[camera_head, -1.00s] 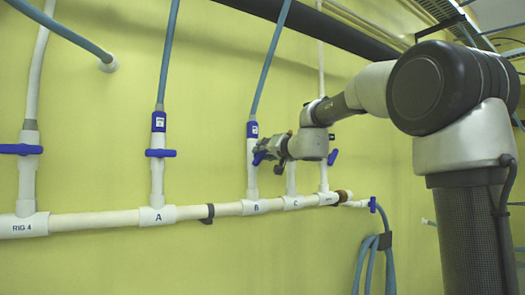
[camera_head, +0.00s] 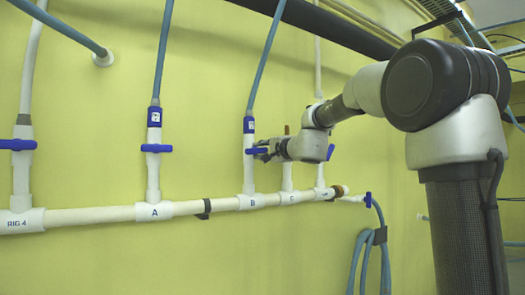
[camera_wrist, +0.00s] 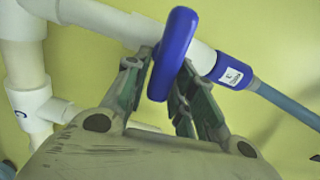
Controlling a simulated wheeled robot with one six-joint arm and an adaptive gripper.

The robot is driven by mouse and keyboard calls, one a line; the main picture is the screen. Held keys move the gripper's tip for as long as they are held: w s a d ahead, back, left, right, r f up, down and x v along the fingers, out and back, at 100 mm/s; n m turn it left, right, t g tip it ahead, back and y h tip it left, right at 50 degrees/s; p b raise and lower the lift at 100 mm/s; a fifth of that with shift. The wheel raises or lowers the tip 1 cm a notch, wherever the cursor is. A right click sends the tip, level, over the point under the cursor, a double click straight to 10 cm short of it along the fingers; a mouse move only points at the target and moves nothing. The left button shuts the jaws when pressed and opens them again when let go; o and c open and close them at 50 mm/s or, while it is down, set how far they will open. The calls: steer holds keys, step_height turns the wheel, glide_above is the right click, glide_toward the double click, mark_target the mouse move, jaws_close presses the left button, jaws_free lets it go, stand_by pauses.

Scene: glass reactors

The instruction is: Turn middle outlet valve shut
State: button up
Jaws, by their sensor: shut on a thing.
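The middle outlet valve is on the white B pipe (camera_head: 248,170), which rises from the manifold tee marked B (camera_head: 246,202). Its blue handle (camera_head: 257,151) lies about level, across the upright pipe. My gripper (camera_head: 262,151) is at the handle's right end. In the wrist view the blue handle (camera_wrist: 173,50) stands between the two fingers of my gripper (camera_wrist: 163,88), crosswise to its white pipe (camera_wrist: 110,25). The fingers are shut on it. My gripper hides part of the C pipe in the head view.
Outlet A (camera_head: 155,148) and the RIG 4 pipe (camera_head: 22,146) at left have level blue handles. Another blue handle (camera_head: 331,152) shows just right of my wrist. A coiled hose (camera_head: 370,255) hangs below right.

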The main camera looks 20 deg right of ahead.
steer(key=shift+f+m, duration=0.15)
steer(key=shift+m, duration=0.35)
steer(key=o, duration=0.9)
steer(key=shift+d, duration=0.1)
steer(key=v, duration=1.2)
